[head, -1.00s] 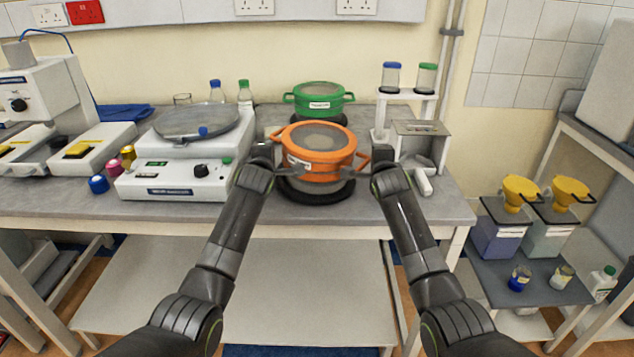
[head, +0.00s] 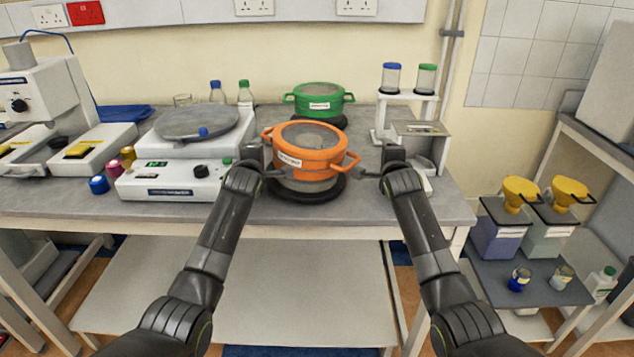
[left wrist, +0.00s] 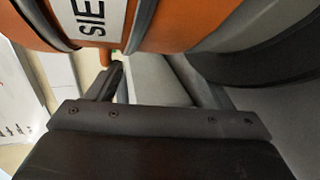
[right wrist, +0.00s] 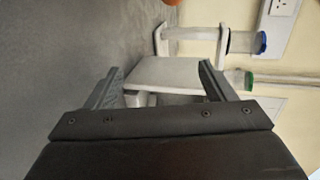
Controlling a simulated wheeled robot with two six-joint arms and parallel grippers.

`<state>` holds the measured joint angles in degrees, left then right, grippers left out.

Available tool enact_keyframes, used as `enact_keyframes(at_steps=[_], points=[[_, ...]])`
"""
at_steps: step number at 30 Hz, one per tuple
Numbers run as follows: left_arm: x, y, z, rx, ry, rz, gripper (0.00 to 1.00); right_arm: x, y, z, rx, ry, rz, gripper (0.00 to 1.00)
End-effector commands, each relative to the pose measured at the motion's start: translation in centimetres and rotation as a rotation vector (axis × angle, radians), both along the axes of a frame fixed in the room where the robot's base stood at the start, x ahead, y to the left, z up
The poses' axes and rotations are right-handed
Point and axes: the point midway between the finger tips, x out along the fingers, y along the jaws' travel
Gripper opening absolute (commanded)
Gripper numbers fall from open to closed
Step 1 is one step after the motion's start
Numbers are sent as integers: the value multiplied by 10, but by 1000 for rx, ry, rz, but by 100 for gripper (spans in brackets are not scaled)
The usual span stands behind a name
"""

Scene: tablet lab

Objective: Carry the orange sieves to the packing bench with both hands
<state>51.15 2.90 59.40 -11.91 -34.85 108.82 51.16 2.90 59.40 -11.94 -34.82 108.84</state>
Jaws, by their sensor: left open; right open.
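The orange sieves (head: 308,160) form a round stack with a grey mesh top, a white label and side handles. They stand on a black ring (head: 318,196) near the bench's front edge. Their orange wall (left wrist: 190,25) fills the top of the left wrist view, label close by. My left gripper (head: 268,165) is open just left of the stack, below its left handle; whether it touches is unclear. My right gripper (head: 374,168) is open and empty, apart from the right handle (head: 352,160). The right wrist view shows only a sliver of orange (right wrist: 172,3).
A green sieve stack (head: 319,97) stands behind. A white balance (head: 178,180) with a round plate is left; a white rack (head: 405,97) with two jars is right. A low shelf with yellow funnels (head: 520,190) is at the right.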

Motion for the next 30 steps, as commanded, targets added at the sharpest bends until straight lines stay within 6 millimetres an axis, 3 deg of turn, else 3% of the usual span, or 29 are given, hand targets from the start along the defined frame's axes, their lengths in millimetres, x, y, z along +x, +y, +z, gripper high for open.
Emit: enact_keyframes(at_steps=[3,17,30], points=[[1,0,4,0,-8,-1,89,0,0,0,0,0,0,76],[-2,0,4,-1,-8,-1,89,0,0,0,0,0,0,76],[-44,-1,14,-2,-7,0,89,0,0,0,0,0,0,76]])
